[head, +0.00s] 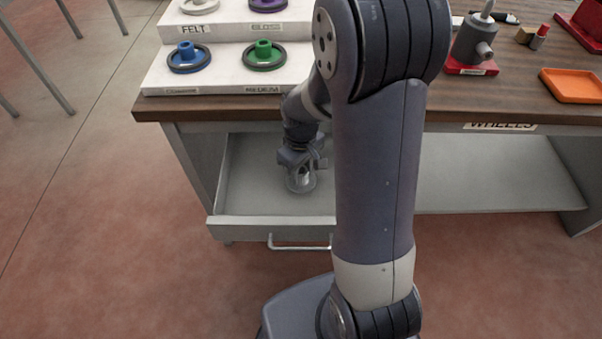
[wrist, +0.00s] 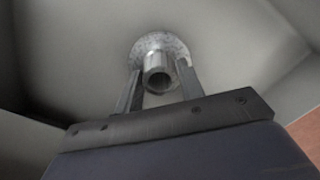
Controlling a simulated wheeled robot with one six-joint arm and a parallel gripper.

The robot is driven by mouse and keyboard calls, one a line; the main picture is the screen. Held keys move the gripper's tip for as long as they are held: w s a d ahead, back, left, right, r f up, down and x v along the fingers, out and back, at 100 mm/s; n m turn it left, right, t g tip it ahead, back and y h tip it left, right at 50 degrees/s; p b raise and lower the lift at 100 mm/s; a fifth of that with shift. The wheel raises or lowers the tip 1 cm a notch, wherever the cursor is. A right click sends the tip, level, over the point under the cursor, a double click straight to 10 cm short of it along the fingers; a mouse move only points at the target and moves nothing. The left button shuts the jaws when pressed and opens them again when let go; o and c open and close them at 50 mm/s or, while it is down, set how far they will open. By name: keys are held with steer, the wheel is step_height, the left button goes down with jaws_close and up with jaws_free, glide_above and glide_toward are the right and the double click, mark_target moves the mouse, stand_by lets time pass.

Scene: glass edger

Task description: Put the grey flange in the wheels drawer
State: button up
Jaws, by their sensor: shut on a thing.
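The grey flange (head: 301,183) is a metal disc with a short tubular hub. It is inside the open grey drawer (head: 245,221), at or just above its floor. My gripper (head: 300,167) reaches down into the drawer from above. In the wrist view the gripper (wrist: 160,82) has a finger on each side of the hub of the flange (wrist: 157,62) and is shut on it. I cannot tell whether the flange touches the drawer floor. The WHEELS label (head: 500,126) is on the bench edge, and my arm hides part of the drawer.
A white stepped stand (head: 160,78) on the bench holds a blue wheel (head: 189,58), a green wheel (head: 264,56) and others. At the right are a grey tool on a red base (head: 474,42) and an orange tray (head: 573,86). The drawer walls surround my gripper.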

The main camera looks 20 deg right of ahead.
steer(key=shift+f, duration=0.8)
steer(key=shift+f, duration=0.2)
steer(key=o, duration=1.2)
step_height(320, 180, up, 12)
steer(key=shift+r+p, duration=0.2)
steer(key=shift+p, duration=0.65)
